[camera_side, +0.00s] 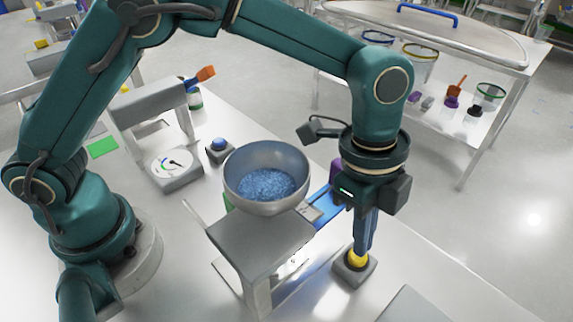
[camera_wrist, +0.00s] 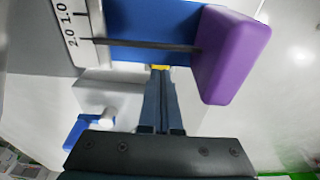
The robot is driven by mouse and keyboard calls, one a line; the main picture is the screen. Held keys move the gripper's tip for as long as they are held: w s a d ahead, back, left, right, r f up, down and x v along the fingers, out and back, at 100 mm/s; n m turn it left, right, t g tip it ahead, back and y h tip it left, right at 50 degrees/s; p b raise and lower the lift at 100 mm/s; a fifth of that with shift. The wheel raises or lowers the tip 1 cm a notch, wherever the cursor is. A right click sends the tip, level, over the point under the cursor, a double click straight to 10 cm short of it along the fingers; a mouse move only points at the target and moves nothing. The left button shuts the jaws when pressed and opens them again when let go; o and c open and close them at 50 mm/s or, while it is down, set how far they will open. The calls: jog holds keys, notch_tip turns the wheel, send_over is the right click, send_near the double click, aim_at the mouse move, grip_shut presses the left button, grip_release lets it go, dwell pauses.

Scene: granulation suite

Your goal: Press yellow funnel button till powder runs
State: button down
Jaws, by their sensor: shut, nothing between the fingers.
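The yellow button (camera_side: 357,260) sits on a small grey box on the white table, right of the funnel stand. My gripper (camera_side: 359,248) points straight down over it with its fingers together and empty. The fingertips are at the button's top; whether they press it down I cannot tell. In the wrist view a sliver of the yellow button (camera_wrist: 160,67) shows beyond the fingertips (camera_wrist: 159,74). The metal funnel bowl (camera_side: 267,178) holds blue granules and stands on a grey stand (camera_side: 262,240). No running powder is visible; the space below the bowl is mostly hidden.
A blue button (camera_side: 219,145) on a grey box stands behind the bowl, near a round dial (camera_side: 172,163). Beside my gripper are a blue panel (camera_wrist: 150,30), a purple block (camera_wrist: 235,55) and a marked scale (camera_wrist: 80,35). A shelved side table (camera_side: 440,60) stands behind.

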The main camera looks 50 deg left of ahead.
jog(key=shift+f, duration=0.4)
jog(key=shift+f, duration=0.55)
jog(key=shift+r, duration=3.55)
